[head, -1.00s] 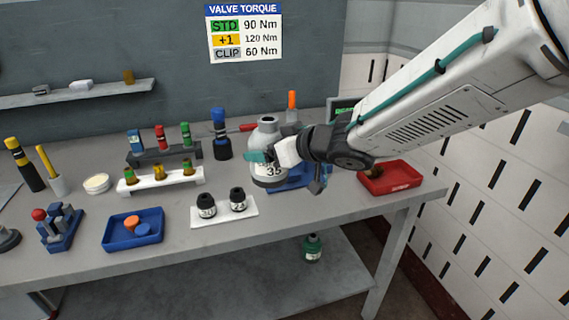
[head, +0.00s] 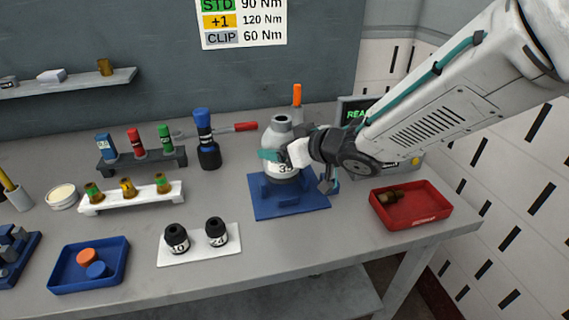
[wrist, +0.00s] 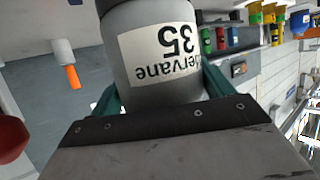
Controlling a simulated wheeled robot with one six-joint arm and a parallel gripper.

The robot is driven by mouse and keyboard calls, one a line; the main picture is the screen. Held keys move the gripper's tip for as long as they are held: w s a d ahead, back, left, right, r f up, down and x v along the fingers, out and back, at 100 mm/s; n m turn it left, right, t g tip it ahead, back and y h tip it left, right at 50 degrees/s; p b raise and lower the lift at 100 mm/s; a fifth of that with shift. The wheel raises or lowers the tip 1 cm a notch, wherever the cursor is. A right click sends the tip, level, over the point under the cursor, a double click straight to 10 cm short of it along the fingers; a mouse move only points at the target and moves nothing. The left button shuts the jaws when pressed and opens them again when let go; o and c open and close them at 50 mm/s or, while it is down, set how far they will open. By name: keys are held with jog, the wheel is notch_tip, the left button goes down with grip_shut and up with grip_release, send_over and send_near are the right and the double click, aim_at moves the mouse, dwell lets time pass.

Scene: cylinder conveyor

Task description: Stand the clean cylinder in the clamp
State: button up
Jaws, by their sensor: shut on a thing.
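A grey cylinder (head: 282,130) with a white label reading 35 stands upright in my gripper (head: 272,158). In the wrist view the cylinder (wrist: 150,75) fills the middle, between the two teal fingers of my gripper (wrist: 160,92), which are shut on its sides. In the head view the cylinder is over the blue clamp base (head: 290,207). My gripper hides part of its lower body. I cannot tell whether its bottom touches the clamp.
A red tray (head: 428,214) with a brownish fitting lies to the right. A white plate (head: 200,248) with two black-topped sockets is at front left. A blue-capped bottle (head: 207,140) and a red-handled screwdriver (head: 240,127) are behind left. An orange-topped item (head: 297,97) stands behind the cylinder.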

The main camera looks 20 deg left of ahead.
jog(key=shift+f, duration=2.3)
jog(key=o, duration=1.6)
jog(key=shift+f, duration=0.1)
jog(key=shift+o, duration=0.2)
jog(key=v, duration=1.2)
jog(key=shift+s, duration=0.15)
jog(key=shift+d, duration=0.1)
